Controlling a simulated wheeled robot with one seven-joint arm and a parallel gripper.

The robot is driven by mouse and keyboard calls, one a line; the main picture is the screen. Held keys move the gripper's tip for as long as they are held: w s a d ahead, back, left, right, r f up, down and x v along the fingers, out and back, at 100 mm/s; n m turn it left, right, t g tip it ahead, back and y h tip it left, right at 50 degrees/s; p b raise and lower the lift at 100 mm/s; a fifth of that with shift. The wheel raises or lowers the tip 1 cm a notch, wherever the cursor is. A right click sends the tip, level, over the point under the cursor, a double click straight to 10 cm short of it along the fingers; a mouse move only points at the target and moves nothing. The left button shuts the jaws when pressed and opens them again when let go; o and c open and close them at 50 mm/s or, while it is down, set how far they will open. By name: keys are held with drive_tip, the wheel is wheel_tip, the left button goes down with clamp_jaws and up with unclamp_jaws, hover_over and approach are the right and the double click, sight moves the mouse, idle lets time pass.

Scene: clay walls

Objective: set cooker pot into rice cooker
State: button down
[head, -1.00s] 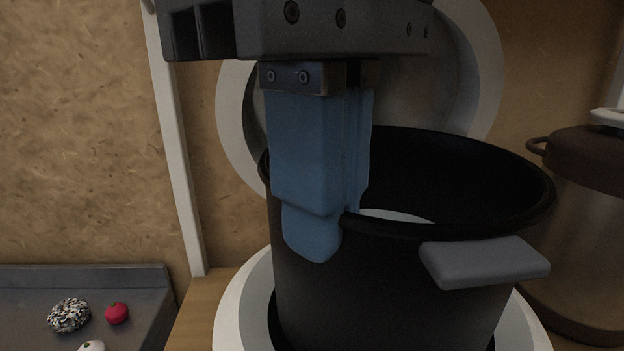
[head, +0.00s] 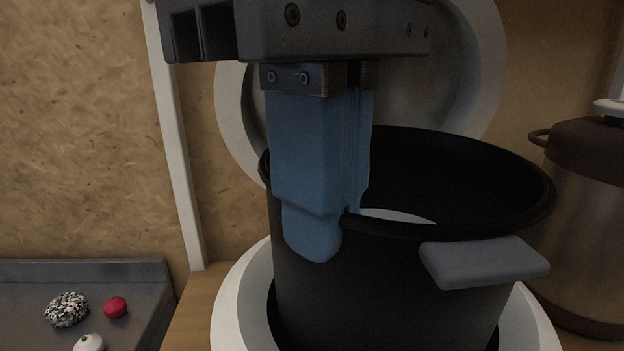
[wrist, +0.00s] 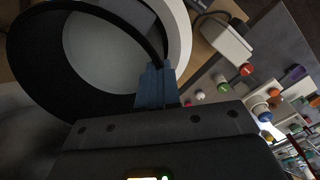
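The cooker pot (head: 390,285) is black with a grey side handle (head: 485,262) and a pale round patch inside at its bottom. My gripper (head: 330,225) is shut on the pot's rim, one blue finger outside the wall and the other inside. The pot is upright over the white rice cooker (head: 232,305), whose raised lid (head: 488,60) stands behind. The pot's lower part is within the cooker's ring in the head view; its base is hidden, so I cannot tell whether it rests. The pot (wrist: 40,50) and my gripper (wrist: 157,85) also show in the wrist view.
A brown-lidded metal pot (head: 588,220) stands close on the right. On the left, a grey tray (head: 30,285) holds a speckled ball (head: 67,309), a red ball (head: 115,307) and a white ball (head: 89,343). A white post (head: 178,150) stands at the clay wall.

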sight(318, 319)
drive_tip(key=shift+f, duration=0.2)
idle(0.5)
drive_tip(key=shift+f+b, duration=0.2)
drive_tip(key=shift+b, duration=0.2)
drive_tip(key=shift+f, duration=0.15)
drive_tip(key=shift+f+b, duration=0.65)
drive_tip(key=shift+f, duration=0.2)
idle(0.6)
drive_tip(key=shift+f+b, duration=1.05)
drive_tip(key=shift+f, duration=0.3)
drive_tip(key=shift+f+b, duration=1.05)
drive_tip(key=shift+f, duration=0.2)
